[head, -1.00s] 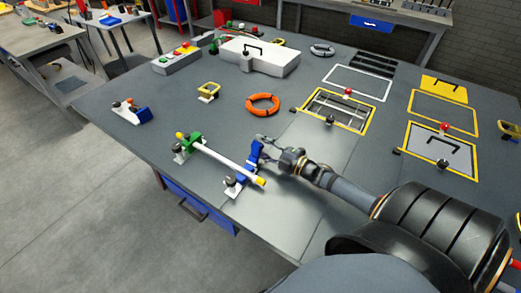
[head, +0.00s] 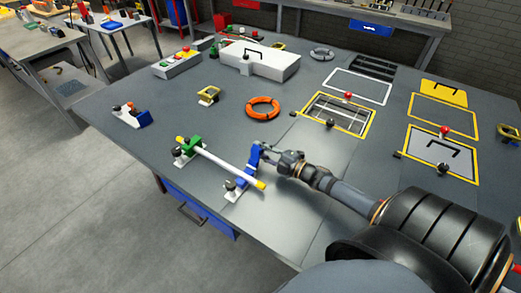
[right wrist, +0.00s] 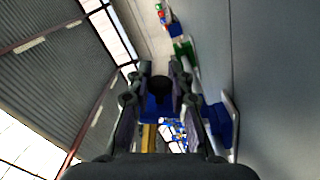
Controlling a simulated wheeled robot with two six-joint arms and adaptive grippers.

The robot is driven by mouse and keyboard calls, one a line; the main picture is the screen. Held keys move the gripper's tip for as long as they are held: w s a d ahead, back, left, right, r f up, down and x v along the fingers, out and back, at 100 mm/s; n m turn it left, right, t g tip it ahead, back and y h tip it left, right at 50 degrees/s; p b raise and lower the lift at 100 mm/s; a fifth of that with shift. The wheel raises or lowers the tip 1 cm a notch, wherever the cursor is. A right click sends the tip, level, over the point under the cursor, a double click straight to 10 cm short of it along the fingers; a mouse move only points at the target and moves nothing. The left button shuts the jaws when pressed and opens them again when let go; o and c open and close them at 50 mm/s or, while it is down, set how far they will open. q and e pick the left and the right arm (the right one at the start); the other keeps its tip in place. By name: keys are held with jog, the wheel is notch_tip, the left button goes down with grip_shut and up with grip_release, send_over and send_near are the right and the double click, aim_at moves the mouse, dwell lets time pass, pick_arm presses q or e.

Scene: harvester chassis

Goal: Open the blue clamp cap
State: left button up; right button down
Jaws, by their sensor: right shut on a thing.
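The blue clamp cap (head: 253,158) stands raised on the far side of the blue clamp's base (head: 243,189), beside the white tube (head: 222,164) with yellow ends. The tube runs from the green clamp (head: 191,146) across the blue clamp. My right gripper (head: 262,149) comes in from the right and is shut on the top of the blue cap. In the right wrist view, blue (right wrist: 155,107) shows between the fingers, partly hidden by a dark round part. How far the cap has swung is hard to tell. My left gripper is out of view.
An orange ring (head: 263,107) lies behind the clamps, and a small orange-and-blue fixture (head: 132,117) stands to the left. A white case (head: 260,64) is farther back. Framed panels (head: 340,113) lie to the right. The table's front edge is close to the blue clamp.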

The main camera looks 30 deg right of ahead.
jog(key=r+n+p, duration=0.2)
jog(key=p, duration=0.1)
jog(key=shift+s+a, duration=0.15)
jog(key=shift+a, duration=0.2)
jog(key=shift+s+a+n+p, duration=0.15)
jog(key=shift+a+n+p, duration=0.25)
jog(key=shift+n, duration=0.6)
jog(key=shift+f, duration=0.15)
jog(key=c, duration=1.2)
grip_release()
jog(key=shift+s, duration=0.15)
jog(key=v, duration=1.2)
jog(key=shift+d, duration=0.1)
